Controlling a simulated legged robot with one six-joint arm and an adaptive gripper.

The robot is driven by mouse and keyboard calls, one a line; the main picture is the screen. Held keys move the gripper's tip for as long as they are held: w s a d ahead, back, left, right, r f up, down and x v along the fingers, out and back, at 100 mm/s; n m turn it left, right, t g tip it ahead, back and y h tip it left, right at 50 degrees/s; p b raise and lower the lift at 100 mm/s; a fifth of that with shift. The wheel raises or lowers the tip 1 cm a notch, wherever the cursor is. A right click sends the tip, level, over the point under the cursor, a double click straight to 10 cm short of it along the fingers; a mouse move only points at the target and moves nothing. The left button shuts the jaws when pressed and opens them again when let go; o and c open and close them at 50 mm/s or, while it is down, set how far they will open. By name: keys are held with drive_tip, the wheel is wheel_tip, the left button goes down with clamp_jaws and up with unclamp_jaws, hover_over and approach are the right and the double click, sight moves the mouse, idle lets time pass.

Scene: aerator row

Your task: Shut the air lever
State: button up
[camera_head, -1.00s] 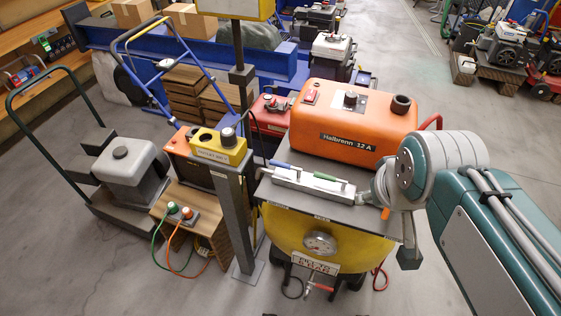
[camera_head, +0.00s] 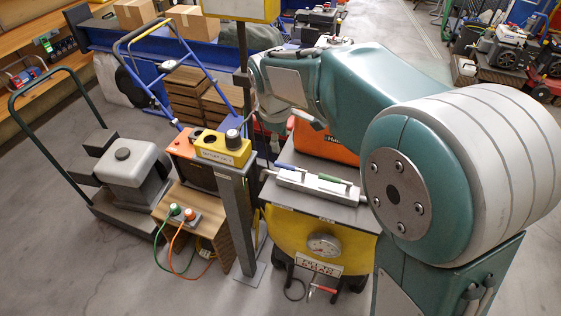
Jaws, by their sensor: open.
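A pale valve block (camera_head: 312,186) lies on the dark top plate of the yellow tank (camera_head: 287,230). It carries a blue-handled lever (camera_head: 286,166) at its left and a green-handled lever (camera_head: 333,179) at its right, both lying along it. A small red-handled lever (camera_head: 323,288) sits low under the tank's gauge. Labels are too small to tell which is the air lever. My gripper (camera_head: 270,125) is open, small and dark, mostly hidden at the wrist's end, above and behind the block's left end. It seems apart from the levers.
The orange Hailbrenn machine (camera_head: 318,142) behind the block is mostly hidden by my arm. A grey post with a yellow control box (camera_head: 222,148) stands close left of the tank. A grey motor cart (camera_head: 130,170) is further left. Floor at front left is clear.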

sight(283, 164)
drive_tip(key=f, duration=0.3)
drive_tip(key=w+f, duration=0.1)
drive_tip(key=f, duration=0.3)
drive_tip(key=w+d+f, duration=0.1)
drive_tip(key=f, duration=0.2)
drive_tip(key=shift+f, duration=0.25)
clamp_jaws()
